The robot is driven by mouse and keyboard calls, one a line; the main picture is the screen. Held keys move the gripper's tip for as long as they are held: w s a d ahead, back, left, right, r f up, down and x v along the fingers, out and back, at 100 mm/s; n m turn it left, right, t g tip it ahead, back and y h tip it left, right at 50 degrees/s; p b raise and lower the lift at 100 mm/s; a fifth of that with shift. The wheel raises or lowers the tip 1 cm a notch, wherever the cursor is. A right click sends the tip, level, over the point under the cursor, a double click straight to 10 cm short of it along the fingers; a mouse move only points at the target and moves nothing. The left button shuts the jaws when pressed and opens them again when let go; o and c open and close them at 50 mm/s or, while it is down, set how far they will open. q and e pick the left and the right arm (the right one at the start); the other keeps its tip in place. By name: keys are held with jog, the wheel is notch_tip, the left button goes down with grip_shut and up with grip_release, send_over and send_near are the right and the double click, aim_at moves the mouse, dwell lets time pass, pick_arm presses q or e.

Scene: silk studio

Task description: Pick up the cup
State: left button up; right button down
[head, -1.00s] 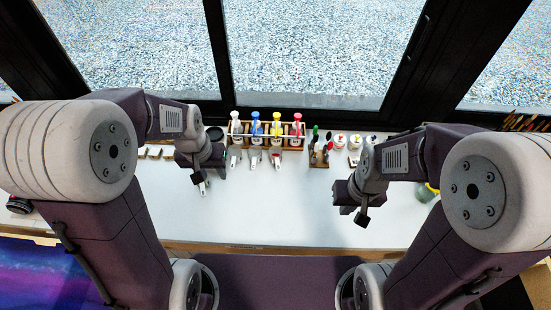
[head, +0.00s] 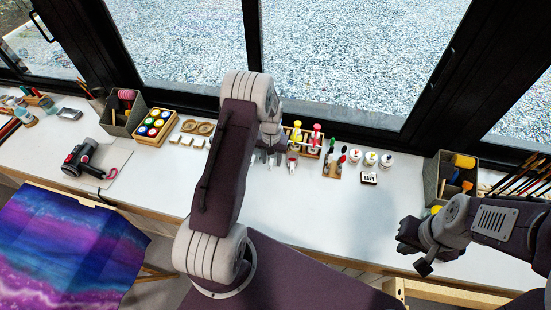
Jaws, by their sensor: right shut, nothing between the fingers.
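I cannot clearly pick out a cup in the head view. A small yellow-topped item (head: 437,209) shows just behind my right arm, mostly hidden, and I cannot tell what it is. My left gripper (head: 266,158) is at the back middle of the table, near the rack of coloured bottles. The arm covers most of it, so its fingers and anything between them are unclear. My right gripper (head: 425,266) is shut and empty, over the front right part of the table.
A bottle rack (head: 308,150), white jars (head: 371,158) and a small labelled block (head: 369,178) stand at the back. A tool bin (head: 450,178) is at the right. A paint tray (head: 155,127) and a dark hand tool (head: 80,157) are left. The table's middle right is clear.

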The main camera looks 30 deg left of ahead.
aim_at(270, 165)
pick_arm(q)
jog(key=shift+a+f, duration=0.1)
jog(key=shift+f, duration=0.1)
jog(key=f, duration=0.1)
jog(key=f+p, duration=0.1)
jog(key=f, duration=0.1)
jog(key=f+p, duration=0.1)
jog(key=shift+s+a+f, duration=0.15)
jog(key=shift+s+a, duration=0.05)
jog(key=shift+a, duration=0.1)
jog(key=shift+w+d+f, duration=0.1)
jog(key=shift+f, duration=0.2)
jog(key=c, duration=0.4)
grip_shut()
